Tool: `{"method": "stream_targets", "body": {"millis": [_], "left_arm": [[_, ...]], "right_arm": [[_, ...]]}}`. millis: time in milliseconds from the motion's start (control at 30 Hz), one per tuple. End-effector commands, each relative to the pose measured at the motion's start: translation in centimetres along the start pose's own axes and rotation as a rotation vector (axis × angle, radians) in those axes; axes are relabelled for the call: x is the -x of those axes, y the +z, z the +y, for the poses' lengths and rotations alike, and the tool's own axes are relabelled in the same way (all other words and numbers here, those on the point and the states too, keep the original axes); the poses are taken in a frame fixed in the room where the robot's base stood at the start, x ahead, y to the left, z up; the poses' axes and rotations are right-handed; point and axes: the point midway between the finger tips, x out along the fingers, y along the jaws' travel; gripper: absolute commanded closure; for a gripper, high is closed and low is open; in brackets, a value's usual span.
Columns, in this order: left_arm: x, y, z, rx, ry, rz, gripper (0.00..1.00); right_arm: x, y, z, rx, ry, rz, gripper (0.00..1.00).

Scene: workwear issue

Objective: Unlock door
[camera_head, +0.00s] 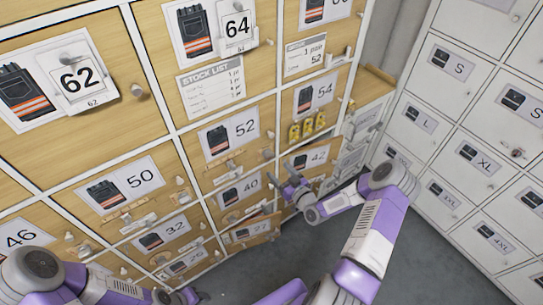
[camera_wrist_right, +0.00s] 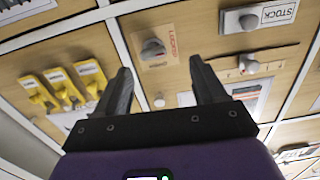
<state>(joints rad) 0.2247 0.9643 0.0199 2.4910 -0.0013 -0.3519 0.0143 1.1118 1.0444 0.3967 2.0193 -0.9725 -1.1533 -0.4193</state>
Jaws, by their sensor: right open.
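Wooden locker doors with number cards fill the left and middle of the head view, among them door 42 (camera_head: 312,157) and door 40 (camera_head: 240,190). My right gripper (camera_head: 279,164) is open in front of the doors near these two. In the right wrist view, my open right gripper (camera_wrist_right: 162,75) points at a grey knob (camera_wrist_right: 152,48) on a small wooden plate with red lettering (camera_wrist_right: 172,42). The knob appears between the finger lines, beyond the tips; contact cannot be made out. My left arm enters at lower left; its gripper (camera_head: 188,296) is small and partly cut off.
Several yellow padlock-like tags (camera_head: 307,125) hang right of door 52 (camera_head: 229,133); they also show in the wrist view (camera_wrist_right: 65,85). White lockers (camera_head: 455,120) stand at right. Grey floor (camera_head: 420,255) is clear.

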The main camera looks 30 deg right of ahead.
Motion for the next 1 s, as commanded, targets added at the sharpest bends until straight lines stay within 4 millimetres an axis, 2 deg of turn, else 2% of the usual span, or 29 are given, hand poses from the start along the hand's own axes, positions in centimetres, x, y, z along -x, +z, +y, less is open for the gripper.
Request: {"method": "stream_targets", "body": {"millis": [33, 167, 400, 600, 933, 967, 1000], "left_arm": [[0.1, 0.0, 0.0, 0.0, 0.0, 0.0, 0.57], [-0.1, 0.0, 0.0, 0.0, 0.0, 0.0, 0.57], [-0.5, 0.0, -0.2, 0.0, 0.0, 0.0, 0.57], [-0.7, -0.1, -0.3, 0.0, 0.0, 0.0, 0.57], [-0.7, 0.0, -0.3, 0.0, 0.0, 0.0, 0.57], [-0.7, 0.0, -0.3, 0.0, 0.0, 0.0, 0.57], [-0.7, -0.1, -0.3, 0.0, 0.0, 0.0, 0.57]], "right_arm": [[0.1, -0.5, 0.7, 0.017, 0.011, 0.026, 0.3], [-0.7, -0.9, 1.2, 0.035, 0.016, 0.05, 0.3], [-4.5, -1.0, 1.2, 0.033, 0.014, 0.048, 0.3], [-6.8, -1.1, 1.2, 0.031, 0.015, 0.046, 0.3], [-7.3, -1.2, 1.2, 0.03, 0.014, 0.043, 0.3], [-7.3, -1.2, 1.2, 0.03, 0.014, 0.043, 0.31], [-7.3, -1.2, 1.2, 0.03, 0.014, 0.043, 0.37]]}}
